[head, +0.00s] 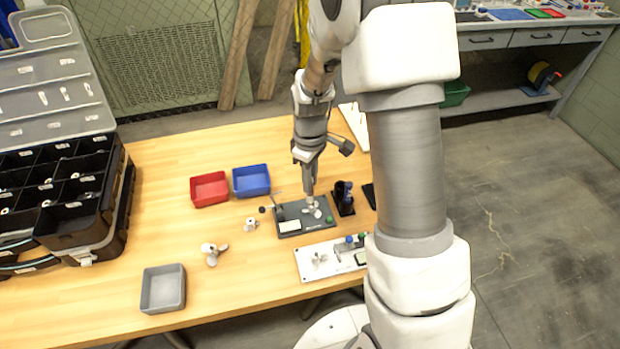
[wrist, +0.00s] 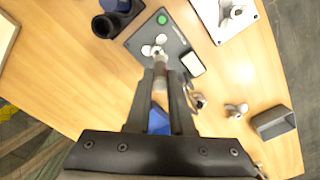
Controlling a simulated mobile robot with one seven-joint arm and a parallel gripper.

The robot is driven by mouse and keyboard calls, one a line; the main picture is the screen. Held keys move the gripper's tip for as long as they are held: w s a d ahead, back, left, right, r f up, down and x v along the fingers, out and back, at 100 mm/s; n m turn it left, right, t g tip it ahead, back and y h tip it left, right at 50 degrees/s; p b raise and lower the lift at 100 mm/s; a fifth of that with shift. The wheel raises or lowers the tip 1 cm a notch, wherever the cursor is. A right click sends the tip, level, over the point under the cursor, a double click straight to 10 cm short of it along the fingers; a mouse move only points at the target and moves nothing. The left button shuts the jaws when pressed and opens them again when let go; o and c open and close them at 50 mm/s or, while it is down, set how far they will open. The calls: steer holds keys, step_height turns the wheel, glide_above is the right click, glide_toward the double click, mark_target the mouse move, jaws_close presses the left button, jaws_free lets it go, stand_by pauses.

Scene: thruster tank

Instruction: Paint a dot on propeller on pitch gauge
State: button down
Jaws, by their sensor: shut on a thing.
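The pitch gauge (head: 305,229) is a dark plate with a pale display and a green button, on the wooden table; it also shows in the wrist view (wrist: 137,40). A white propeller (wrist: 150,50) sits on the gauge, partly hidden by what I hold; it also shows in the head view (head: 315,205). My gripper (head: 311,186) points down just above the propeller. In the wrist view my gripper (wrist: 161,80) is shut on a slim grey pen-like cylinder (wrist: 160,68). Its tip is at or very near the propeller's hub; I cannot tell whether they touch. No dot can be made out.
A black holder (head: 344,200) with a blue item stands right of the gauge. A white board (head: 311,267) lies in front. Loose propellers (head: 214,254) (head: 251,223) lie to the left. Red (head: 209,190), blue (head: 251,181) and grey (head: 163,289) bins and a black organizer (head: 85,225) stand around.

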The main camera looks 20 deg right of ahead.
steer(key=shift+r+p, duration=1.85)
steer(key=shift+r, duration=0.65)
